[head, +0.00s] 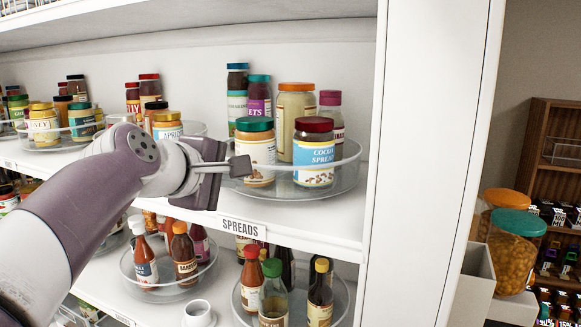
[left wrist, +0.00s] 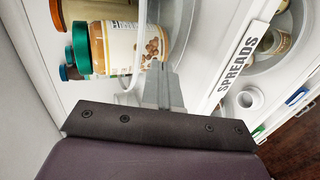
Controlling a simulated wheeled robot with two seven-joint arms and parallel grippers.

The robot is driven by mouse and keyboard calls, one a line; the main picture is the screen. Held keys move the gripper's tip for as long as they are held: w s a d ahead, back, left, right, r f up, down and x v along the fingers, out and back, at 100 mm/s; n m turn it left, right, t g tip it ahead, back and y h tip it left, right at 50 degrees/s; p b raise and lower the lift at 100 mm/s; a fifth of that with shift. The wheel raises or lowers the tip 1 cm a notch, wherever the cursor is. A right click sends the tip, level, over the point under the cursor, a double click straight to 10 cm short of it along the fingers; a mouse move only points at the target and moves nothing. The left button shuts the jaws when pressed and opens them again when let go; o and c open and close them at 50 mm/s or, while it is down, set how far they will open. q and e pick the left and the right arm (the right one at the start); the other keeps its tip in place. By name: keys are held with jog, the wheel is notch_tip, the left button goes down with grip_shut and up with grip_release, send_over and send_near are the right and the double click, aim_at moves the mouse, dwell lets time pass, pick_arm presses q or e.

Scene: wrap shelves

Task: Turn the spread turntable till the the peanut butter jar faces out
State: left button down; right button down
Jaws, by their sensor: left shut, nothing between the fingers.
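The spreads turntable (head: 345,178) is a round clear tray with a raised rim, above the label "SPREADS" (head: 243,228). At its front stand a green-lidded jar (head: 257,152) with nuts pictured on its label and a dark-red-lidded cocoa spread jar (head: 314,155). An orange-lidded jar (head: 295,108) and several others stand behind. I cannot tell by name which is the peanut butter. My left gripper (head: 240,166) is shut and empty at the turntable's front left rim, by the green-lidded jar. In the left wrist view its fingers (left wrist: 163,88) are beside that jar (left wrist: 130,45); contact is unclear.
Other turntables with jars stand left on this shelf, partly behind my arm. Bottles stand on turntables (head: 243,312) on the shelf below. A white upright panel (head: 372,110) closes the right side. The shelf edge (head: 310,238) runs below my gripper.

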aim_at(269, 183)
pick_arm(q)
jog(key=shift+w+d, duration=0.15)
jog(key=shift+w, duration=0.15)
jog(key=shift+s+d+p, duration=0.4)
jog(key=shift+s+d, duration=0.35)
jog(key=shift+d, duration=0.35)
jog(key=shift+d+p, duration=0.45)
jog(key=shift+d, duration=0.2)
jog(key=shift+s+d, duration=0.15)
jog(key=shift+d, duration=0.45)
jog(key=shift+s+a+b, duration=0.2)
jog(key=shift+s+b, duration=0.15)
jog(key=shift+s, duration=0.5)
jog(key=shift+s+a+b, duration=0.15)
jog(key=shift+s+b, duration=0.15)
jog(key=shift+s, duration=0.55)
